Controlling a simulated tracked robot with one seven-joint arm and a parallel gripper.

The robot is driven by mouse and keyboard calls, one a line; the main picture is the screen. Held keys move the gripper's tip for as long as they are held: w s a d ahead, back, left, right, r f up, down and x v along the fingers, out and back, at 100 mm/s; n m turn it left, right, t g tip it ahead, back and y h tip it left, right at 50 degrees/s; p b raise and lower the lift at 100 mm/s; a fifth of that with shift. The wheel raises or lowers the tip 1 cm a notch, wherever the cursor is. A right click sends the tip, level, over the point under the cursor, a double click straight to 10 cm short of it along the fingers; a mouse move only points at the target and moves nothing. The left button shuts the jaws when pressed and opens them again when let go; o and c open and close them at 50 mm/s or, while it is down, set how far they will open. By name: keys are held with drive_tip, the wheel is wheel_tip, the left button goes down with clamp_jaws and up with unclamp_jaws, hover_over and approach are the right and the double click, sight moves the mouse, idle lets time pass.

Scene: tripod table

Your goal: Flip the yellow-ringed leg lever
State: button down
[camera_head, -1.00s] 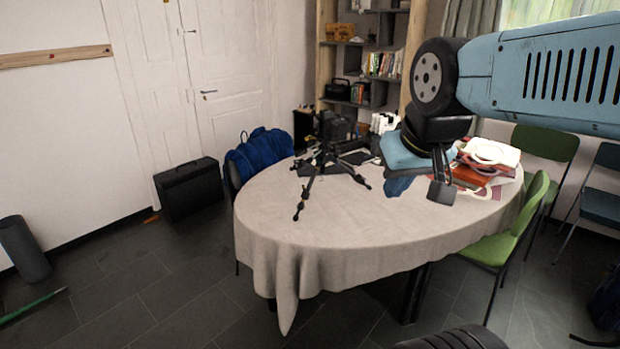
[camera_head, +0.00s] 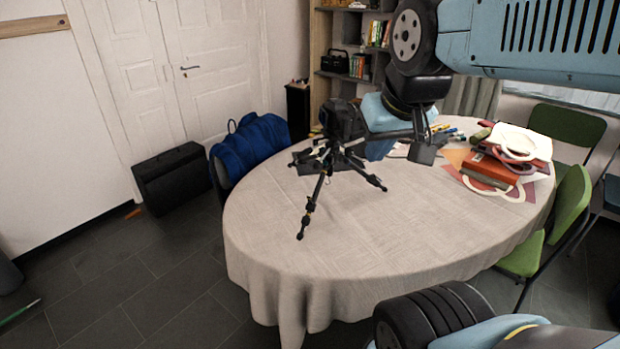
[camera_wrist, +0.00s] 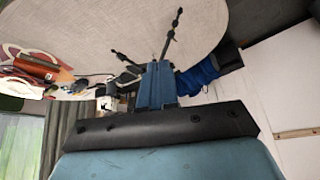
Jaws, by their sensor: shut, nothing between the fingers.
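A black tripod (camera_head: 327,172) with a black camera (camera_head: 343,118) on top stands on the table's cream cloth (camera_head: 370,260), legs spread. A small yellowish mark (camera_head: 311,204) shows low on its front leg; whether this is the ring with the lever is too small to tell. My gripper (camera_head: 377,150) is above the table, just right of the tripod head, partly hidden behind my wrist. In the wrist view my gripper's blue fingers (camera_wrist: 156,82) are together and empty. Tripod legs (camera_wrist: 173,27) show beyond the fingertips there.
Red books (camera_head: 488,170) and white and pink ring-shaped things (camera_head: 517,142) lie at the table's right, with markers behind. A blue bag (camera_head: 250,145) is on a chair left of the table. Green chairs (camera_head: 568,200) stand right. The front of the table is clear.

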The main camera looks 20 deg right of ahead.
drive_tip(key=shift+w+a, duration=0.15)
drive_tip(key=shift+a, duration=0.05)
drive_tip(key=shift+w, duration=0.1)
drive_tip(key=w+d+f+n+g+y, duration=0.2)
drive_tip(key=w+f+y, duration=0.4)
drive_tip(key=w+f, duration=0.6)
drive_tip(key=w+d+f+n+g+y, duration=0.2)
drive_tip(key=w+d+f+n+y, duration=0.2)
drive_tip(key=w+f, duration=0.8)
drive_tip(key=w+d+y, duration=0.1)
drive_tip(key=w+y, duration=0.1)
drive_tip(key=w, duration=0.1)
drive_tip(key=shift+w+d+f+n+g+y, duration=0.15)
drive_tip(key=shift+d+f+n+g+y, duration=0.15)
drive_tip(key=shift+d+g, duration=0.1)
